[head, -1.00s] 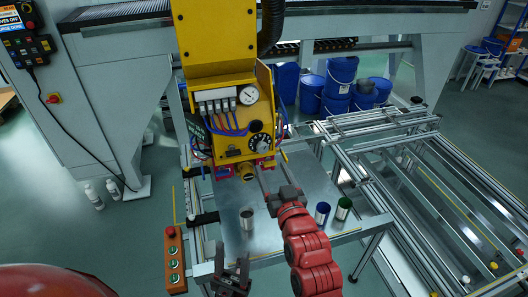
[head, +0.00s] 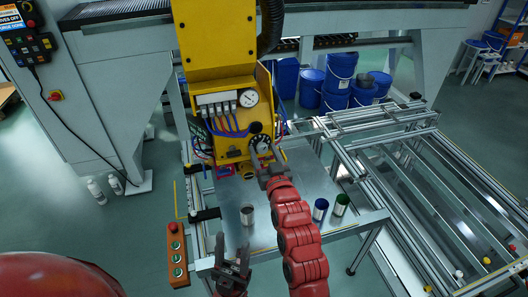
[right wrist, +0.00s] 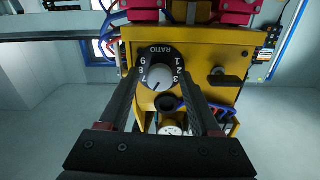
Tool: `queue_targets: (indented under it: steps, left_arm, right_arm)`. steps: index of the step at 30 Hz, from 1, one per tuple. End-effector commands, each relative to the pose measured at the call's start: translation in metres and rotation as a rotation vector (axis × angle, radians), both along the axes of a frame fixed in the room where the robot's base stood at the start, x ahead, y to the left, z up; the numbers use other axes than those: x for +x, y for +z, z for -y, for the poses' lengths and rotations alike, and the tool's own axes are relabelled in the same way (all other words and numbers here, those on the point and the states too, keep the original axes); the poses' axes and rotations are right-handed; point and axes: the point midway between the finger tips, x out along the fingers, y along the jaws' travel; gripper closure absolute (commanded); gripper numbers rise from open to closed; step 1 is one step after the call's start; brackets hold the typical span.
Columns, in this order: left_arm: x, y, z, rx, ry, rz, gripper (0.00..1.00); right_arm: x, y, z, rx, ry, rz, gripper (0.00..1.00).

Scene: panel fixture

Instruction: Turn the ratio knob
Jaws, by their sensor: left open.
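The dial is on the yellow panel box (right wrist: 215,72). In the right wrist view my right gripper (right wrist: 162,72) is open, one dark finger on each side of the knob, with a visible gap on both sides. In the head view my right gripper (head: 260,150) is in front of the dial and partly covers it; the knob is hard to make out there. My left gripper (head: 234,266) is open and empty, low in the picture.
A pressure gauge (head: 250,98) and blue hoses (head: 228,122) are on the box above the dial. An orange button box (head: 177,252) stands left.

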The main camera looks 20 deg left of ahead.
Motion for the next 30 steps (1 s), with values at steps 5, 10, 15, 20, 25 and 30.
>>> queue_targets:
  steps: [5, 10, 15, 20, 25, 30]
  left_arm:
    - [0.0, 0.0, 0.0, 0.0, 0.0, 0.0, 0.5]
    - [0.0, 0.0, 0.0, 0.0, 0.0, 0.0, 0.5]
    - [0.0, -0.001, 0.0, 0.0, 0.0, 0.0, 0.5]
    - [0.0, -0.01, 0.0, 0.0, 0.0, 0.0, 0.5]
    - [0.0, -0.031, 0.0, 0.0, 0.0, 0.0, 0.5]
    - [0.0, -0.057, 0.0, 0.0, 0.0, 0.0, 0.5]
  right_arm:
    - [0.0, 0.0, 0.0, 0.0, 0.0, 0.0, 0.71]
    - [0.0, 0.0, 0.0, 0.0, 0.0, 0.0, 1.0]
    - [0.0, 0.0, 0.0, -0.001, 0.0, 0.002, 1.0]
    - [0.0, -0.002, 0.0, -0.022, 0.0, 0.019, 1.0]
    - [0.0, -0.005, 0.0, -0.087, 0.0, 0.064, 1.0]
    - [0.0, -0.005, 0.0, -0.181, 0.0, 0.132, 1.0]
